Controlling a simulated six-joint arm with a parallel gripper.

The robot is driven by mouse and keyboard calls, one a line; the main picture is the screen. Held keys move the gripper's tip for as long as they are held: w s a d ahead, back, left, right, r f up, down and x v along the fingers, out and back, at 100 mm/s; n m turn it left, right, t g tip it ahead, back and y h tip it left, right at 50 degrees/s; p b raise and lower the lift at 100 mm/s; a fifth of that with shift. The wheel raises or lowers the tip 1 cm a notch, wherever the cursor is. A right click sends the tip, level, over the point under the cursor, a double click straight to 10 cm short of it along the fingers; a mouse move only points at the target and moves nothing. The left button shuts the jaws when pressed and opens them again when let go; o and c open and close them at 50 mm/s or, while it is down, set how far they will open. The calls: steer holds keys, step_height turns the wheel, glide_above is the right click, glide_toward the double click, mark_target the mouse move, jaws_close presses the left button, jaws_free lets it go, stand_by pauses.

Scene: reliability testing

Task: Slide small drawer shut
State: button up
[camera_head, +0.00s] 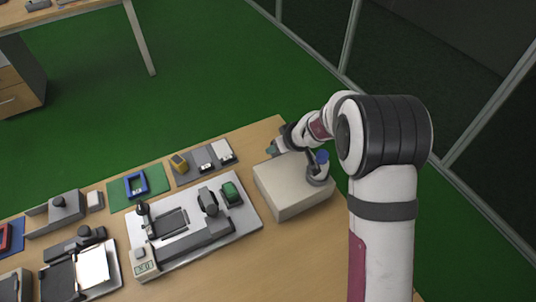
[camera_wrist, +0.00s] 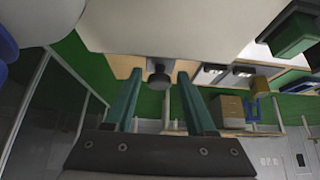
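The pale box (camera_head: 287,188) stands at the table's right end. My gripper (camera_head: 273,149) is low at the far edge of this box, partly hidden by my wrist. The wrist view shows its two green fingers spread apart with nothing clamped. A dark round knob (camera_wrist: 159,78) on a grey mount lies in line with the gap between the fingertips, at the edge of the pale box (camera_wrist: 180,28). The fingers do not visibly grip it. The drawer front is mostly hidden, and I cannot tell how far out the drawer stands.
Left of the box is a light plate (camera_head: 250,222) with fixtures and a green block (camera_head: 231,192). A blue frame (camera_head: 136,184) lies on a green mat. Green floor is beyond the table.

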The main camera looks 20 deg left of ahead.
step_height(320, 180, up, 5)
steer(key=shift+r, duration=0.1)
stand_by(0.5)
steer(key=s+d+r+m+g, duration=0.2)
steer(key=s+d+r+m, duration=0.2)
steer(key=s+d+r, duration=0.5)
steer(key=s+d+m+g+h, duration=0.1)
steer(key=s+d+m, duration=0.2)
steer(key=s, duration=0.6)
steer(key=s+d+m+g+h, duration=0.1)
steer(key=s+d+m, duration=0.3)
steer(key=s, duration=0.4)
steer(key=s+d+m+g+h, duration=0.1)
steer(key=s+d+m, duration=0.2)
steer(key=s, duration=0.6)
steer(key=shift+s+d+f+m, duration=0.15)
steer(key=shift+s+d+m, duration=0.1)
steer(key=shift+s+m, duration=0.05)
